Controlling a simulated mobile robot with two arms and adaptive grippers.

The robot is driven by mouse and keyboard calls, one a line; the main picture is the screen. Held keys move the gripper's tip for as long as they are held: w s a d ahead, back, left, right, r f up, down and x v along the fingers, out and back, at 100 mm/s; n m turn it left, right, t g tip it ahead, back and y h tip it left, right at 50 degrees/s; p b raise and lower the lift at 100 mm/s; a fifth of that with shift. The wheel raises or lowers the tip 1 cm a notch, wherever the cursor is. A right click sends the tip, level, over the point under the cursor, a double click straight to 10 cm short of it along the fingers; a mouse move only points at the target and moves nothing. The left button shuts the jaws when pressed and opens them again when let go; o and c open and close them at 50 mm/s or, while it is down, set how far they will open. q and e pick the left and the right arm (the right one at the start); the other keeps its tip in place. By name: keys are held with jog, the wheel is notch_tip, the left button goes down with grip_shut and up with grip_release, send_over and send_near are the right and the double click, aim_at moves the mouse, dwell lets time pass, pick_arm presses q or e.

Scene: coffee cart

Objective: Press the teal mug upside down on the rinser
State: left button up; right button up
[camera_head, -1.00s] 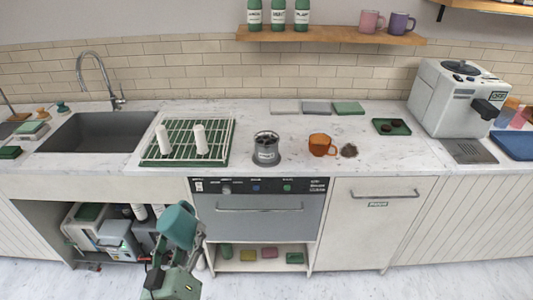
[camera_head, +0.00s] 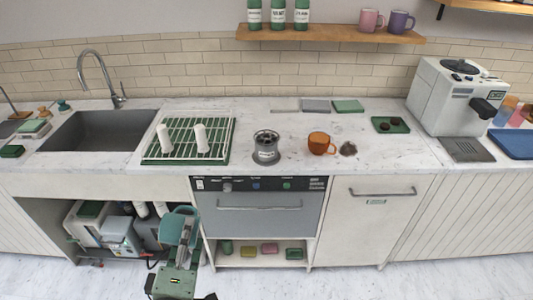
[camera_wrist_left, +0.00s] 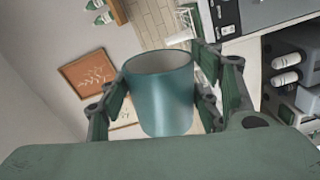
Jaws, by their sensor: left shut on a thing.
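The teal mug (camera_head: 172,229) is held in my left gripper (camera_head: 183,248), low in front of the cabinets and below the counter edge. In the left wrist view, the mug (camera_wrist_left: 158,95) sits between the two finger linkages of the gripper (camera_wrist_left: 160,100), its open rim toward the top of the picture. The round metal device with a label (camera_head: 266,148), which looks like the rinser, stands on the counter right of the drying rack. The mug is well apart from it. My right gripper is not in view.
The drying rack (camera_head: 160,158) with two white upright posts stands left of the rinser. An orange mug (camera_head: 319,143) and a dark heap (camera_head: 348,149) lie to its right. The sink (camera_head: 95,135) is further left. The counter front edge lies above my gripper in the picture.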

pick_arm(q)
jog(key=n, duration=0.2)
jog(key=shift+r+n, duration=0.1)
jog(key=shift+n, duration=0.3)
jog(key=n, duration=0.2)
jog(key=shift+n, duration=0.4)
jog(key=n, duration=0.2)
jog(key=shift+n, duration=0.4)
jog(key=shift+n+b, duration=0.3)
jog(key=shift+n, duration=0.8)
jog(key=n, duration=0.4)
